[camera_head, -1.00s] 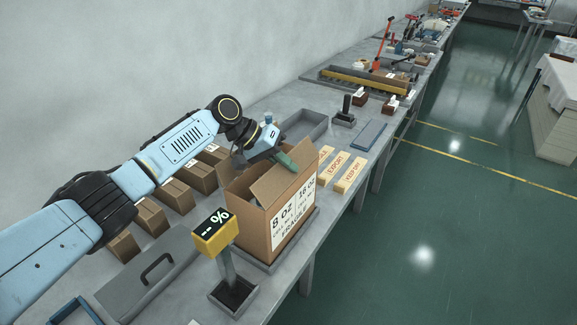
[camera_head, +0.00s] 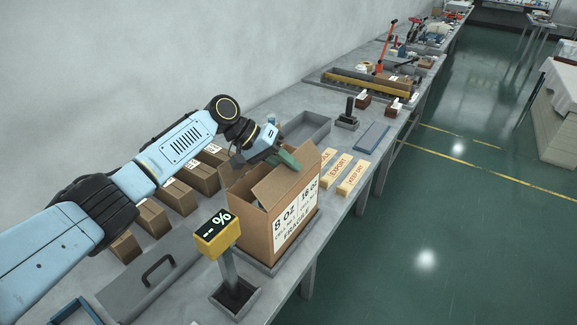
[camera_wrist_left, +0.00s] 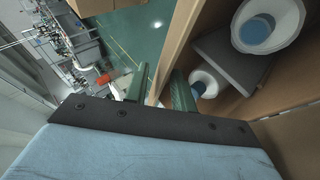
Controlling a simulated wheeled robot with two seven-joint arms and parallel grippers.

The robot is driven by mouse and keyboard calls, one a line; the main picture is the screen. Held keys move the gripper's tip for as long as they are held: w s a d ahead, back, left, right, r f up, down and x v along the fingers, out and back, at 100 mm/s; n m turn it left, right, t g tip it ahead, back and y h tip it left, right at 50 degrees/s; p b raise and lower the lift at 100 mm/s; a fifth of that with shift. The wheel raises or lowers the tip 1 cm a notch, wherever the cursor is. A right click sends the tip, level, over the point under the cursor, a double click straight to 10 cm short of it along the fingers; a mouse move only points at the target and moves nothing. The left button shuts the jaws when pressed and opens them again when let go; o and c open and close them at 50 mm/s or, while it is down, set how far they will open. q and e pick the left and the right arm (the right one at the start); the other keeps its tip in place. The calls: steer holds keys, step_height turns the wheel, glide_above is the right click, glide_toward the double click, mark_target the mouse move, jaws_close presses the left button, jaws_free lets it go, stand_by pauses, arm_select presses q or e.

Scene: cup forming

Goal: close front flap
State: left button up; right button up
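An open cardboard box (camera_head: 262,228) with a printed white label stands on the table. One flap (camera_head: 283,184) sticks up at a tilt over its opening; I cannot tell which flap the task calls front. My left gripper (camera_head: 288,159) is over the far part of the box top. In the left wrist view its green fingers (camera_wrist_left: 159,90) are apart, with a cardboard edge (camera_wrist_left: 172,62) running between them. White round items with blue centres (camera_wrist_left: 258,30) and a grey piece (camera_wrist_left: 235,58) show inside the box. My right gripper is not in view.
A yellow percent display (camera_head: 216,234) on a post stands close in front of the box. Small cartons (camera_head: 152,217) line the wall side. Stamped yellow blocks (camera_head: 351,178) and a grey tray (camera_head: 306,129) lie beyond the box.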

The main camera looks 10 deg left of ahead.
arm_select(q)
steer(key=v, duration=1.2)
steer(key=shift+a+b, duration=0.25)
steer(key=shift+b, duration=0.1)
steer(key=shift+r, duration=0.15)
